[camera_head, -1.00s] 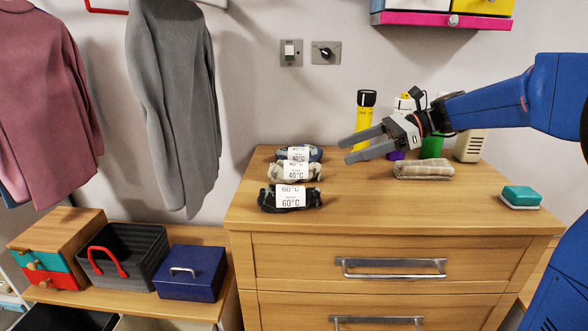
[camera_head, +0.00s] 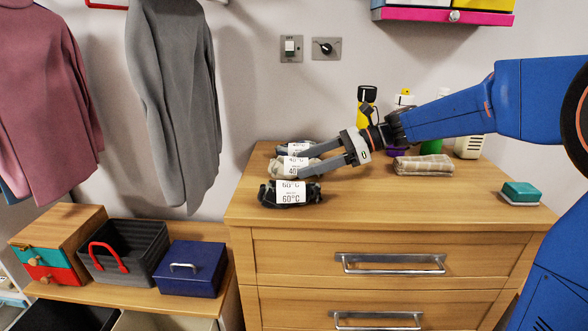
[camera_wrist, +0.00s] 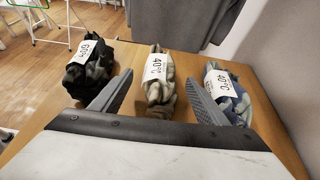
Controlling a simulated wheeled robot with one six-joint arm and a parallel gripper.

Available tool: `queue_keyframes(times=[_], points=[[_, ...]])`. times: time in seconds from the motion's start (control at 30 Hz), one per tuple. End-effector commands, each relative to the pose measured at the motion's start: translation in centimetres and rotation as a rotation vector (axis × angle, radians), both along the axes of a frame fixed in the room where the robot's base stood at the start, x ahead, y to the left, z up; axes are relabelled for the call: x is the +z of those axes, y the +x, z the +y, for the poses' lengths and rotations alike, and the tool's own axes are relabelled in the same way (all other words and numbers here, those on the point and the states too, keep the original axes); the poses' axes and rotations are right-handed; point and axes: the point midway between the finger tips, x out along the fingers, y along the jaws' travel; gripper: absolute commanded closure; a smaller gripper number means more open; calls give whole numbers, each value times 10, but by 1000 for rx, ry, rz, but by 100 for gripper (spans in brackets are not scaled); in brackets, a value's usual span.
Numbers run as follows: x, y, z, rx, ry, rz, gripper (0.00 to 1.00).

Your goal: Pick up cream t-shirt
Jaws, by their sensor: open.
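The cream t-shirt (camera_head: 281,167) is a rolled bundle with a white 40°C label on the dresser top, between a dark bundle and a blue one. In the wrist view the cream t-shirt (camera_wrist: 159,90) lies in the middle, ahead of and between the spread fingers. My gripper (camera_head: 308,165) is open and empty, with its fingertips at the right end of the cream bundle. In the wrist view my gripper (camera_wrist: 160,95) has one finger on each side of the cream bundle's near end. I cannot tell whether they touch it. The fingers partly cover the bundle in the head view.
The dark 60°C bundle (camera_head: 268,194) lies in front and the blue bundle (camera_wrist: 228,92) behind, both close to the fingers. A folded checked cloth (camera_head: 424,166), bottles and a teal brush-like block (camera_head: 520,192) stand to the right. The dresser's front middle is clear.

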Motion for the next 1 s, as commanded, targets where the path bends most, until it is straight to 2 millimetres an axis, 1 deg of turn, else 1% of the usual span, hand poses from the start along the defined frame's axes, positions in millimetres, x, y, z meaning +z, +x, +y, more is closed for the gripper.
queue_keyframes(times=[0.2,0.3,0.53,0.57,0.6,0.67,0.7,0.73,1.0], points=[[-14,-1,27,3,-1,0,32],[-18,-1,35,2,0,0,32],[-18,0,37,0,0,0,32],[-18,0,37,0,0,0,37],[-18,0,37,0,0,0,46],[-18,0,37,0,0,0,61],[-18,0,37,0,0,0,70],[-18,0,36,0,0,0,77],[-17,0,36,0,0,-1,79]])
